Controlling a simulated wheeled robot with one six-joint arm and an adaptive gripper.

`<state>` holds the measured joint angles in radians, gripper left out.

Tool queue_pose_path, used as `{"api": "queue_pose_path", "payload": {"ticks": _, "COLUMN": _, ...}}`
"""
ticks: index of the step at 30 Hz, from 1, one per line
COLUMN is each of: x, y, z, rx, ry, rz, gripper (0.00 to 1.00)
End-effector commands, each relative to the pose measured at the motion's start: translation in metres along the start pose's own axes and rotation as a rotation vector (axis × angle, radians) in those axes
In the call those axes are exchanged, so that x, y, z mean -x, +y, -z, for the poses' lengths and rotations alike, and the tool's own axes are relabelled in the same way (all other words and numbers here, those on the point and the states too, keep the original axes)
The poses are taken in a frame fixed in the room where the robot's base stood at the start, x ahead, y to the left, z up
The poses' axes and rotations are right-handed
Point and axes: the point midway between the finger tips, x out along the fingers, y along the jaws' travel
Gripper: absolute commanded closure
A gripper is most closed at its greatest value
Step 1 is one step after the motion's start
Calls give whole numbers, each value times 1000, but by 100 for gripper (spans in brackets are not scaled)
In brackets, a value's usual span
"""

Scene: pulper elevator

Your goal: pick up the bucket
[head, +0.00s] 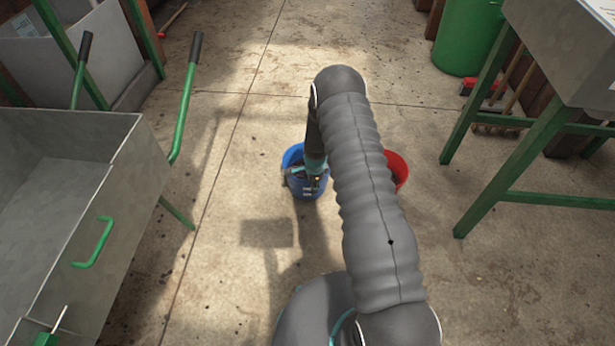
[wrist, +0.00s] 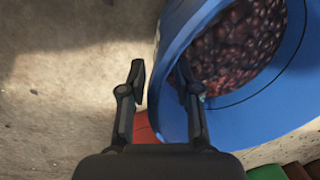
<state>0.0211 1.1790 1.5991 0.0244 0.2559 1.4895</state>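A blue bucket (head: 297,158) stands on the floor in the middle of the head view, partly covered by my arm. In the wrist view the blue bucket (wrist: 232,122) fills the right side and holds dark red coffee cherries (wrist: 238,48). My gripper (wrist: 163,80) is open. Its left finger is outside the bucket and its right finger overlaps the bucket's inside, with the near rim and wall between them. I cannot tell whether either finger touches. In the head view my gripper (head: 312,183) is at the bucket, its fingers too small to read.
A red bucket (head: 399,168) stands just right of the blue one, mostly behind my arm. A metal cart (head: 75,140) with green handles is at left. A green-legged metal stand (head: 515,165) is at right, a green bin (head: 467,35) behind it.

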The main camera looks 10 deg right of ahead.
Motion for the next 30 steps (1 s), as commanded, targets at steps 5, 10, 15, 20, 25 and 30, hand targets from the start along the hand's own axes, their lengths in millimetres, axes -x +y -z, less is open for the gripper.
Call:
{"api": "queue_pose_path", "payload": {"ticks": 5, "x": 0, "y": 0, "z": 0, "rx": 0, "ry": 0, "rz": 0, "gripper": 85}}
{"api": "queue_pose_path", "payload": {"ticks": 10, "x": 0, "y": 0, "z": 0, "rx": 0, "ry": 0, "rz": 0, "gripper": 100}}
{"api": "queue_pose_path", "payload": {"ticks": 15, "x": 2, "y": -2, "z": 0, "rx": 0, "ry": 0, "rz": 4, "gripper": 100}}
{"api": "queue_pose_path", "payload": {"ticks": 20, "x": 2, "y": -2, "z": 0, "rx": 0, "ry": 0, "rz": 4, "gripper": 100}}
{"api": "queue_pose_path", "payload": {"ticks": 25, "x": 8, "y": -2, "z": 0, "rx": 0, "ry": 0, "rz": 4, "gripper": 100}}
{"api": "queue_pose_path", "payload": {"ticks": 30, "x": 32, "y": -6, "z": 0, "rx": 0, "ry": 0, "rz": 6, "gripper": 100}}
